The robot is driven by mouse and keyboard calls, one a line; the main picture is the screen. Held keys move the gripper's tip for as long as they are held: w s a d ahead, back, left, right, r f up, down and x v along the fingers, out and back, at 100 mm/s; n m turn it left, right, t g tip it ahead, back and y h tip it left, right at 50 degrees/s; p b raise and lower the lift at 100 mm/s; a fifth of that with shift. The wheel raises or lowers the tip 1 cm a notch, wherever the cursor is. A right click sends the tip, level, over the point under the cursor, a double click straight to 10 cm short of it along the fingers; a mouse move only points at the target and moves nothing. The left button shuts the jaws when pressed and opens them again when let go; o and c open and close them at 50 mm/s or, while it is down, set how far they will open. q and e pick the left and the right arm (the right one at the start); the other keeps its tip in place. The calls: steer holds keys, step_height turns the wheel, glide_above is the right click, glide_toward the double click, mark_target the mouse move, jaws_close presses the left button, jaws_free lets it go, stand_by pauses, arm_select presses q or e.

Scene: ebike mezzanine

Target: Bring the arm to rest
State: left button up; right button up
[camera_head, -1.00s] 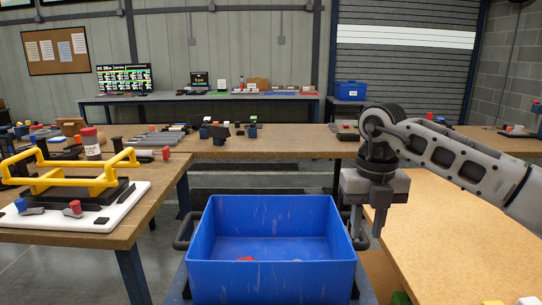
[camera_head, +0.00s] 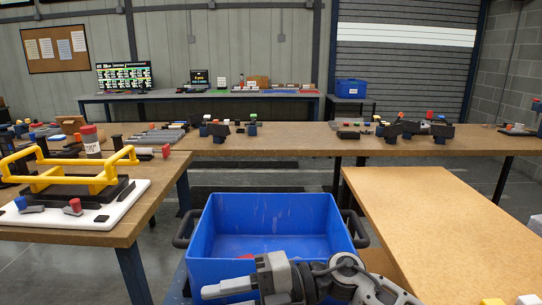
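My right arm comes in at the bottom edge, right of centre. Its gripper (camera_head: 222,289) points left across the near side of the blue bin (camera_head: 205,235). The arm hides the near wall and part of the inside of the bin. A small red thing (camera_head: 247,256) shows inside the bin beside the gripper. My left arm and gripper are not in view.
A wooden table (camera_head: 420,205) at the right has a wide bare top. The left table carries a white board (camera_head: 120,210) with a yellow frame (camera_head: 75,181) and small parts. A long bench (camera_head: 300,142) with several small items runs behind the bin.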

steer(key=w+d+f+m+t+h, duration=0.1)
steer(key=d+f+m+t+h, duration=0.4)
steer(key=m+t, duration=0.65)
steer(key=w+d+f+m+t+h, duration=0.1)
steer(key=d+f+m+t, duration=0.45)
steer(key=m, duration=0.85)
steer(key=s+d+f+m+g+h, duration=0.3)
steer(key=s+d+f+m+h, duration=0.5)
steer(key=s+d+f, duration=0.3)
step_height(320, 180, down, 4)
steer(key=shift+s+d+f+g, duration=0.15)
steer(key=shift+s+g, duration=0.25)
steer(key=shift+s, duration=0.85)
